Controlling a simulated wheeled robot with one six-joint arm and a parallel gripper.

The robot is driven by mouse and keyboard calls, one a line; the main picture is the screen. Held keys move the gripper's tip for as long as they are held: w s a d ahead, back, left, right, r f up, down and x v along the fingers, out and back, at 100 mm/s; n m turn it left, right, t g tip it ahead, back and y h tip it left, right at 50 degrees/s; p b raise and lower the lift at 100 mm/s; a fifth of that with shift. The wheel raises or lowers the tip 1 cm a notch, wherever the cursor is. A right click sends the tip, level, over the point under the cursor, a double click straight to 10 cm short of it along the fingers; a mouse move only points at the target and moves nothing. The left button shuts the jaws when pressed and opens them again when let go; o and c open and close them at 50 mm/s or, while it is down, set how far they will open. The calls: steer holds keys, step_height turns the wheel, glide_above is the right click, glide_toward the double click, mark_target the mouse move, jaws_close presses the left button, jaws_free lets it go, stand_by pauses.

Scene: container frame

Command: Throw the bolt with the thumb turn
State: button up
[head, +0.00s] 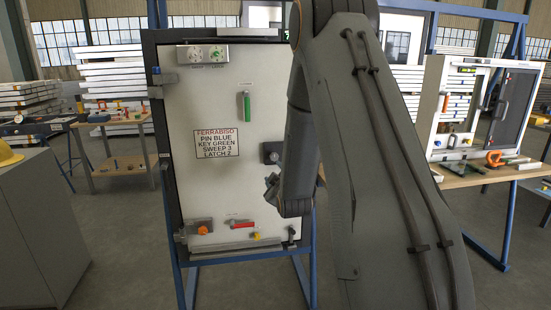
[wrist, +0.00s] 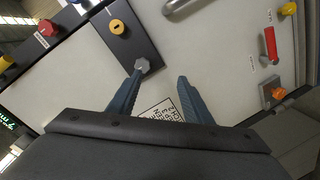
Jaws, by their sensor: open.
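The thumb turn is most likely the grey faceted knob (wrist: 142,65) at the end of a dark lock plate (wrist: 125,38) in the wrist view. A yellow round piece with a dark slot (wrist: 116,26) sits on the same plate. In the head view a dark plate (head: 270,153) shows at the panel's right edge, partly beside my arm. My gripper (wrist: 160,79) is open and empty, its blue fingers pointing at the panel. The left fingertip overlaps the knob in the picture; I cannot tell whether they touch. My gripper (head: 272,186) shows small below the plate in the head view. The bolt cannot be made out.
The white panel (head: 200,100) stands on a blue frame. It carries a text sign (head: 217,144), a green handle (head: 246,106), a red handle (head: 243,225) and an orange piece (head: 202,228). A grey cabinet (head: 40,230) stands left. A second panel on a bench (head: 480,172) stands right.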

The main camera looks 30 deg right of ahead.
mark_target(275, 158)
steer(key=shift+n+t+h, duration=0.3)
steer(key=shift+t+h, duration=0.1)
steer(key=shift+t, duration=0.4)
steer(key=w+d, duration=0.1)
steer(key=w, duration=0.1)
steer(key=w+d+r+p, duration=0.1)
steer(key=w, duration=0.2)
steer(key=w+d, duration=0.2)
steer(key=w, duration=0.1)
steer(key=shift+d+r+p, duration=0.1)
steer(key=shift+r+p, duration=0.2)
steer(key=shift+p, duration=0.1)
steer(key=shift+c, duration=0.2)
steer(key=c, duration=1)
